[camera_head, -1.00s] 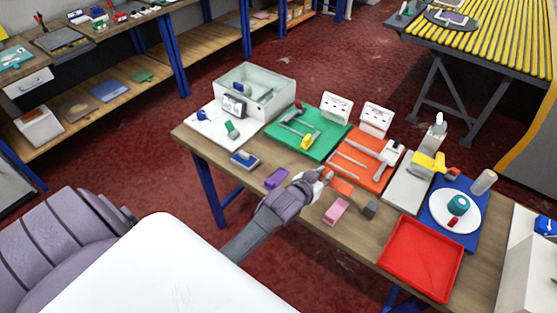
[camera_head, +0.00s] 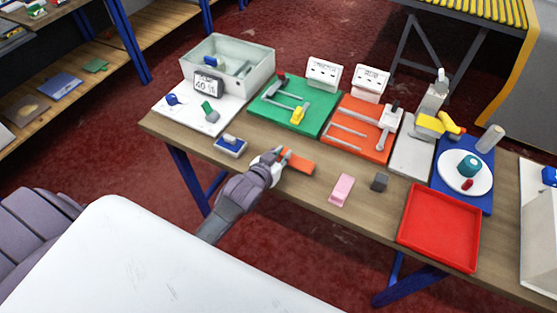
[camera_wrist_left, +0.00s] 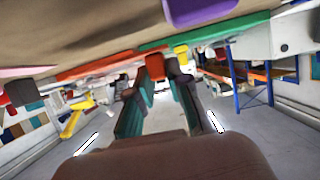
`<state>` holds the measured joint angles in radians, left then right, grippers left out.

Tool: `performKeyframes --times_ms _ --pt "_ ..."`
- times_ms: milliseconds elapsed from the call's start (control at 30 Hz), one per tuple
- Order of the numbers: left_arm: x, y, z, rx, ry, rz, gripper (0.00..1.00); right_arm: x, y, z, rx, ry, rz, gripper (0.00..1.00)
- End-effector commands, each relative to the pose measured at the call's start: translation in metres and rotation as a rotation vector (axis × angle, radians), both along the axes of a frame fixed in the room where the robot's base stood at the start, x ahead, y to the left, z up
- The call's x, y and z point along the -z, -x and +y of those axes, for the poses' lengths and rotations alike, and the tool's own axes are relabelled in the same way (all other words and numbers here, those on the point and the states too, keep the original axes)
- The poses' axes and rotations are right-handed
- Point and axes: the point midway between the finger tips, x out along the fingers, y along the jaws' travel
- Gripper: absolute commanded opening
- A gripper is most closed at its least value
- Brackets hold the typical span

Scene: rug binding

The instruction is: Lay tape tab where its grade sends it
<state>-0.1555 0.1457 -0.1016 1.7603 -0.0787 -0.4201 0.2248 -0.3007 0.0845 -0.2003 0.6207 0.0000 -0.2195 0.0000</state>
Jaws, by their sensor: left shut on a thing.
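My left gripper (camera_head: 281,157) is shut on a flat orange tab (camera_head: 299,163), which I take to be the tape tab. The tab sticks out to the right of the fingers, over the front part of the wooden table. In the left wrist view an orange piece (camera_wrist_left: 155,67) shows between the dark fingers. I cannot tell how far it is above the tabletop. A green mat (camera_head: 293,117) and an orange-red mat (camera_head: 349,136) lie behind the gripper. Two white printed cards, one on the left (camera_head: 324,73) and one on the right (camera_head: 370,81), stand behind these mats. My right gripper is not in view.
A purple block (camera_wrist_left: 200,10) shows in the left wrist view. A blue-and-white pad (camera_head: 230,147), pink block (camera_head: 342,190) and grey cube (camera_head: 379,182) lie near the front. A red tray (camera_head: 440,228) is at right. A glass-sided box (camera_head: 240,62) and display (camera_head: 207,86) stand at back left.

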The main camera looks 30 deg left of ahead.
Motion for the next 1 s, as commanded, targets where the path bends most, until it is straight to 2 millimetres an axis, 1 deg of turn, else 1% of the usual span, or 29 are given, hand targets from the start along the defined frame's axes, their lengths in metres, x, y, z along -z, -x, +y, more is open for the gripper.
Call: performKeyframes --times_ms 33,133,267,400,500,600,633,733,767,1000 --pt "0.017 0.003 -0.001 0.0 0.0 0.002 0.0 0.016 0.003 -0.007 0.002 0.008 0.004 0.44" --pt "0.029 0.008 -0.002 -0.001 0.0 0.001 0.0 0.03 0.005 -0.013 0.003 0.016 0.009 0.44" --pt "0.029 0.01 -0.003 -0.001 0.0 0.0 0.0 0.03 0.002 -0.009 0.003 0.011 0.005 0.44" --pt "0.028 0.01 -0.003 -0.001 0.0 0.001 0.0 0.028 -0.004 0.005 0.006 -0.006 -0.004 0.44" --pt "0.03 0.01 -0.003 -0.001 0.0 0.001 0.0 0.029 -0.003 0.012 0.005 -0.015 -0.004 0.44" --pt "0.033 0.01 -0.002 -0.001 0.0 0.002 0.0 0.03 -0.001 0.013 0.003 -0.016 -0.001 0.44" --pt "0.032 0.01 -0.002 -0.001 0.0 0.002 0.23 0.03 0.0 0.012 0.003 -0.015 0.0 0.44" --pt "0.032 0.01 -0.002 -0.001 0.0 0.002 0.39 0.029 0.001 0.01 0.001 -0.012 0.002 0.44" --pt "0.032 0.01 -0.002 -0.001 0.0 0.002 0.43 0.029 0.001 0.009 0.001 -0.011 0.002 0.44" --pt "0.032 0.01 -0.002 -0.001 0.0 0.001 0.43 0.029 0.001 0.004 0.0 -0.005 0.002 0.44"
